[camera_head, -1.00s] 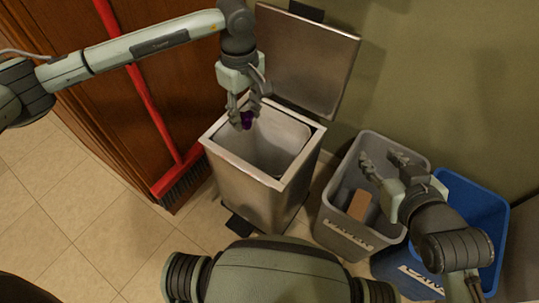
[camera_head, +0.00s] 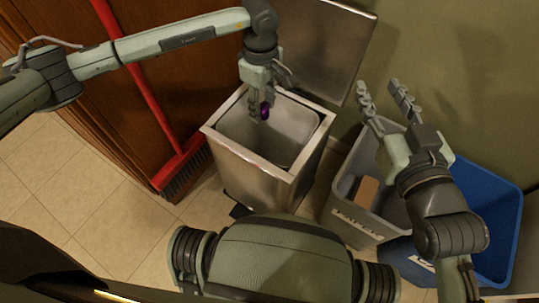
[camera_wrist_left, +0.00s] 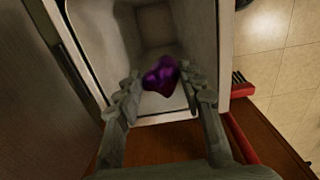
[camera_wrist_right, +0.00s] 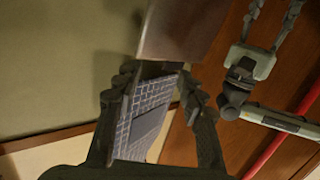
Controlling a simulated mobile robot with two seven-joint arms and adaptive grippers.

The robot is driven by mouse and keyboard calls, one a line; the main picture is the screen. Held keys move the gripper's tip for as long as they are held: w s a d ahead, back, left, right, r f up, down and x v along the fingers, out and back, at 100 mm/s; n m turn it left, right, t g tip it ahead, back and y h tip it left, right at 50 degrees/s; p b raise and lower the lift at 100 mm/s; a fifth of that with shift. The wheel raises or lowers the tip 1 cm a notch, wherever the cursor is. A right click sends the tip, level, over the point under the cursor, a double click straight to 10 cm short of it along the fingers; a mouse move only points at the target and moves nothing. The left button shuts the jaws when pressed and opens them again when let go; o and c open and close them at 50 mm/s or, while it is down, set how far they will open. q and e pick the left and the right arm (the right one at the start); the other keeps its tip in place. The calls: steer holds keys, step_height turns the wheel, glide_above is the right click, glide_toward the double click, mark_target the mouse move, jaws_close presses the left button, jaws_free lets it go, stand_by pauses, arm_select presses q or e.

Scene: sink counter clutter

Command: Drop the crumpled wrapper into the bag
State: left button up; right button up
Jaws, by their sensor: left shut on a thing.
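The crumpled wrapper is a small shiny purple lump (camera_head: 264,111), which also shows in the left wrist view (camera_wrist_left: 160,75). My left gripper (camera_head: 260,113) is shut on it and holds it over the open mouth of the metal bin (camera_head: 262,178). The bin has a pale grey inner liner (camera_head: 290,134); I cannot make out a separate bag. In the left wrist view the wrapper sits between both fingertips, with the bin's inside behind it.
The bin's lid (camera_head: 325,50) stands open behind. To the right are a grey bin (camera_head: 352,222) with a brown block (camera_head: 367,193) inside and a blue bin (camera_head: 497,220). A red broom (camera_head: 143,90) leans at left.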

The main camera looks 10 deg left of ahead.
arm_select(q)
step_height(320, 180, down, 4)
steer(key=shift+r+b, duration=0.25)
steer(key=shift+b, duration=0.7)
steer(key=shift+f, duration=0.2)
arm_select(e)
steer(key=s+a+r+t+y, duration=0.2)
steer(key=r+t, duration=0.3)
steer(key=r, duration=0.5)
steer(key=shift+a+r+y, duration=0.15)
steer(key=shift+a+y, duration=0.35)
steer(key=shift+a, duration=0.15)
arm_select(q)
steer(key=o, duration=0.9)
steer(key=shift+r, duration=3.75)
